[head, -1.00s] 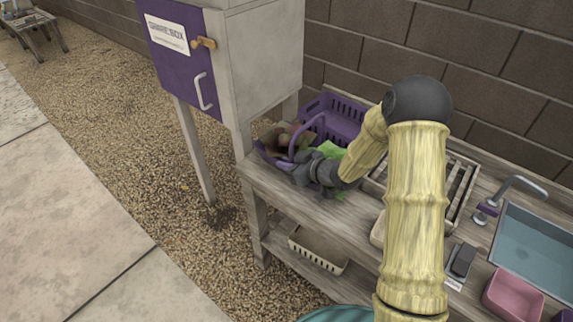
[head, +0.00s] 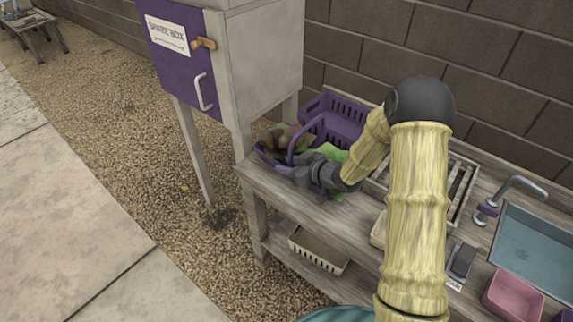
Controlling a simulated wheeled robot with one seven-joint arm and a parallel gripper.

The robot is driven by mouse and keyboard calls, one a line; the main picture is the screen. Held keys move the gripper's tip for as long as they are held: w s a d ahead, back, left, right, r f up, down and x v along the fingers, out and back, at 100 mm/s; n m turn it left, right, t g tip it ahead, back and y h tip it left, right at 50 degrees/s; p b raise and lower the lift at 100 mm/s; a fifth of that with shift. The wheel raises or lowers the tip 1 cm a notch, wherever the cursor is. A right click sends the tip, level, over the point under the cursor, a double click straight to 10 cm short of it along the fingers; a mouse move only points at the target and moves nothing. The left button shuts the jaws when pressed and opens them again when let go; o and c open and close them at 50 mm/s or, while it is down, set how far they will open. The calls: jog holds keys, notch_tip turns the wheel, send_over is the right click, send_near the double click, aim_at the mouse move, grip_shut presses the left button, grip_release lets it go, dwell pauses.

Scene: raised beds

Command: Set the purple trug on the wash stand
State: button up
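The purple trug (head: 270,156) with its arched handle is at the left end of the wash stand (head: 352,214), holding brownish and reddish produce. From this view I cannot tell whether its base rests fully on the boards. My gripper (head: 300,172) is at the trug's near right side, by the lower part of the handle. Its dark fingers are small and partly merged with the trug, so I cannot see whether they are closed on it. The gripper and wrist hide part of the trug's near side.
A purple slatted crate (head: 345,108) stands behind the trug by the block wall, with green leaves (head: 332,152) nearby. The share box cabinet (head: 262,70) rises close on the left. A drying rack (head: 462,190), tap (head: 510,187), sink (head: 540,245) and pink tub (head: 513,297) lie to the right.

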notch_tip(320, 180, up, 4)
send_over(317, 186)
jog(key=shift+w+r, duration=0.15)
jog(key=shift+r, duration=0.05)
jog(key=shift+d, duration=0.1)
dwell(0.4)
jog(key=shift+w+d+h, duration=0.2)
jog(key=shift+d+h, duration=0.05)
jog(key=shift+h, duration=0.25)
jog(key=s+d+r+m+h, duration=0.2)
jog(key=s+d+m+h, duration=0.35)
jog(key=d+h, duration=0.25)
jog(key=s+r+m+g+h, duration=0.1)
jog(key=s+m+g, duration=0.4)
jog(key=s, duration=0.9)
jog(key=shift+a+r+g+h, duration=0.3)
jog(key=shift+a+r, duration=0.05)
jog(key=shift+a, duration=0.05)
